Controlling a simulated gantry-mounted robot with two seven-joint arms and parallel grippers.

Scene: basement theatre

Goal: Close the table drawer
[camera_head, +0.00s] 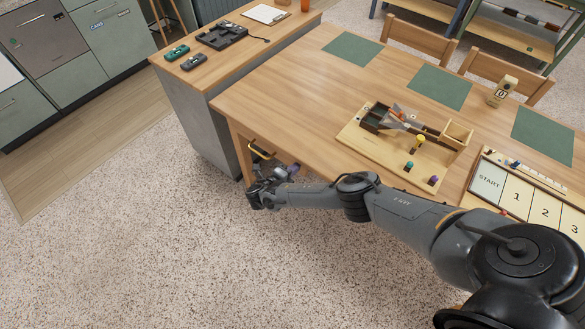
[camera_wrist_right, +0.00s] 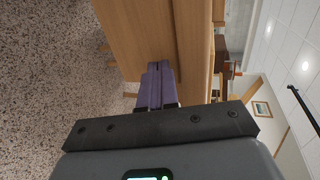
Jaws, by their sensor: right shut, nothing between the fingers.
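The wooden table (camera_head: 300,110) has a drawer under its near edge at the left end. A yellow and black handle (camera_head: 262,150) shows there, beside the table leg. Most of the drawer is hidden by the tabletop and my arm, so I cannot tell how far it is open. My right gripper (camera_head: 293,170) is low beside this spot, just below the tabletop edge. In the right wrist view its purple fingers (camera_wrist_right: 160,72) are shut together and empty, pointing at a flat wooden panel (camera_wrist_right: 135,30). I cannot tell whether they touch it. My left gripper is not in view.
A grey cabinet (camera_head: 190,120) stands left of the table. On the table are a wooden tray (camera_head: 385,160) with tools, a number board (camera_head: 515,200) and green mats (camera_head: 440,87). Chairs (camera_head: 420,36) stand at the far side. The speckled floor in front is clear.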

